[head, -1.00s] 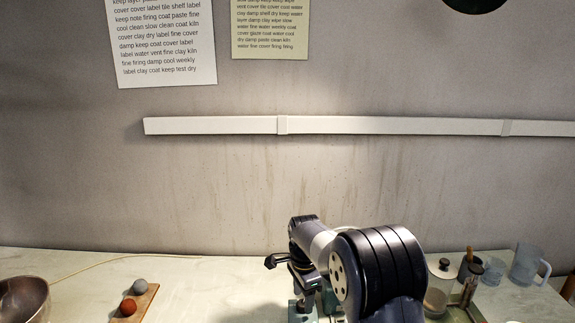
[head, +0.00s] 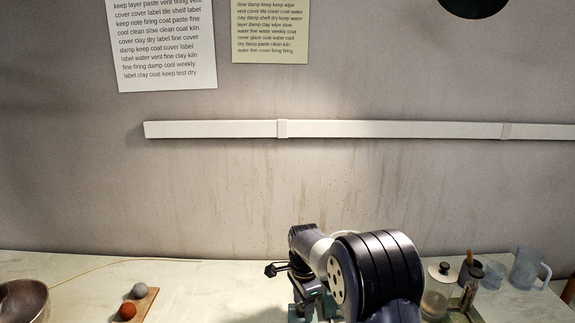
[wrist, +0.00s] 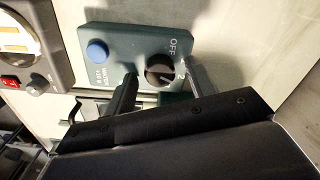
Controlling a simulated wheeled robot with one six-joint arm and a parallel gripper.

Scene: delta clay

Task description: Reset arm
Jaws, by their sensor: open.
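My arm (head: 375,270) stands at the lower middle of the head view, its wrist end bent down to the table. My gripper (wrist: 160,70) shows in the wrist view, open, with one dark finger on each side of a black round knob (wrist: 161,71). I cannot tell whether the fingers touch the knob. The knob sits on a grey-green control box (wrist: 125,48) that has a blue button (wrist: 97,52) and the printed word OFF. In the head view the fingers and most of the box are hidden or too small to tell.
A red-switched device (wrist: 12,82) stands left of the box. Across the table (head: 230,275), a wooden strip (head: 146,303) carries a grey ball and a red-brown ball, beside a metal bowl (head: 22,300). A lidded jar (head: 437,292) and a clear mug (head: 527,268) stand at right.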

